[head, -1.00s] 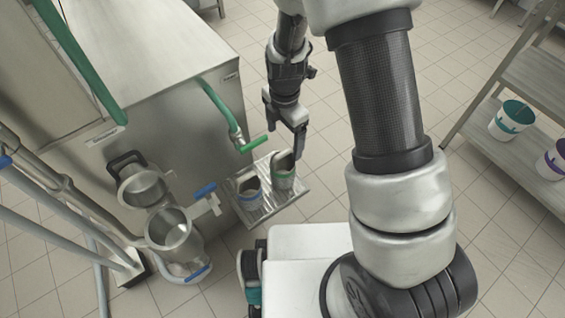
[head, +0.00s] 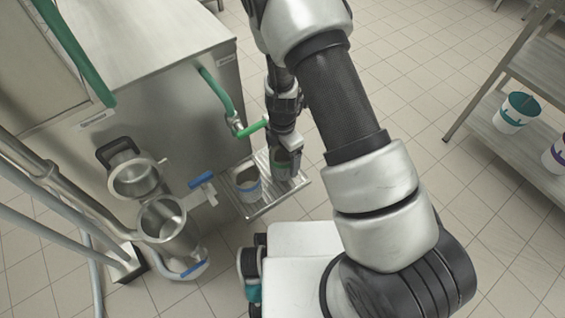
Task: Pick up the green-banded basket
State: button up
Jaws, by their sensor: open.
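The green-banded basket (head: 281,171) is a small metal cup standing on the right part of a metal drip tray (head: 262,207). My gripper (head: 288,158) points down at it from above, open, with its fingers at the basket's upper part. The gripper hides much of the basket's rim and right side. I cannot tell whether the fingers touch it.
A tap with a green handle (head: 254,128) sticks out of the steel machine (head: 150,70) just beside my gripper. A shelf (head: 530,145) at the right holds a teal-banded bucket (head: 515,112) and a purple-banded bucket (head: 559,155).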

jog(key=shift+f, duration=0.3)
jog(key=c, duration=1.3)
jog(key=shift+r, duration=0.1)
